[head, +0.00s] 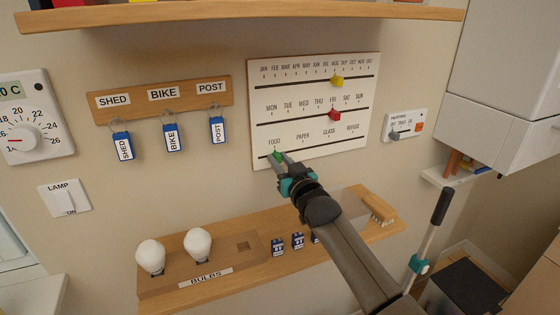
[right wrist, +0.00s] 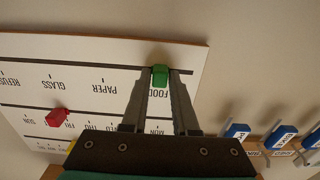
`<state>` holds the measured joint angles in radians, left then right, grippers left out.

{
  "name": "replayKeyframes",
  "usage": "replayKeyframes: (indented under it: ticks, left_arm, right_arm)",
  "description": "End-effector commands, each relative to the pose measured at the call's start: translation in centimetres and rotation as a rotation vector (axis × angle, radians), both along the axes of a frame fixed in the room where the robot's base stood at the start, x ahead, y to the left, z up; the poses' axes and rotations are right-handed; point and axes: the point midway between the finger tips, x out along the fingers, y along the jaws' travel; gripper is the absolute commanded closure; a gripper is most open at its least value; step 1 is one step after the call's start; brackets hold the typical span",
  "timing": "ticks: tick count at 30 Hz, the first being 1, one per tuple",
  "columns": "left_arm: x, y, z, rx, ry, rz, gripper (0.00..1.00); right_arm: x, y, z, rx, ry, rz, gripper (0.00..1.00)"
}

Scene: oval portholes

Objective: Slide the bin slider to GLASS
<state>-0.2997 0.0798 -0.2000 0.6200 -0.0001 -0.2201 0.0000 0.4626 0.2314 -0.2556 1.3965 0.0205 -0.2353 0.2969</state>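The bin slider is a small green knob (head: 278,155) on the lowest track of the white calendar board (head: 300,85). It stands at the left end of the track, under FOOD. GLASS (head: 329,133) is printed further right above the same track, past PAPER. My right gripper (head: 280,158) is at the board with a fingertip on each side of the green knob. In the right wrist view the green knob (right wrist: 160,75) sits between the fingertips (right wrist: 160,80), with no clear gap, so they look shut on it. My left gripper is not in view.
A yellow slider (head: 337,80) and a red slider (head: 333,115) sit on the tracks above. Key tags (head: 172,137) hang left of the board. A wooden bulb shelf (head: 220,275) lies below, and a small heating panel (head: 405,125) is at the right.

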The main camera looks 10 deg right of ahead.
Motion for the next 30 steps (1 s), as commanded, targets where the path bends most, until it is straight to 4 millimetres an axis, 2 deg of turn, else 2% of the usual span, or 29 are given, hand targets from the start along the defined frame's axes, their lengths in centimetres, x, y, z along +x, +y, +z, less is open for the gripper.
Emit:
replayKeyframes:
  ticks: [1,7,30]
  left_arm:
    - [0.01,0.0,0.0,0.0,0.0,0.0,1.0]
    - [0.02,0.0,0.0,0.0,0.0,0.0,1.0]
    - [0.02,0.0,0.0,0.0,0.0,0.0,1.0]
  right_arm:
    - [-0.01,0.0,-0.01,0.0,0.0,0.0,0.79]
    - [-0.02,-0.01,-0.02,0.0,0.0,0.0,1.0]
    - [-0.02,0.0,-0.05,0.0,0.001,0.0,1.0]
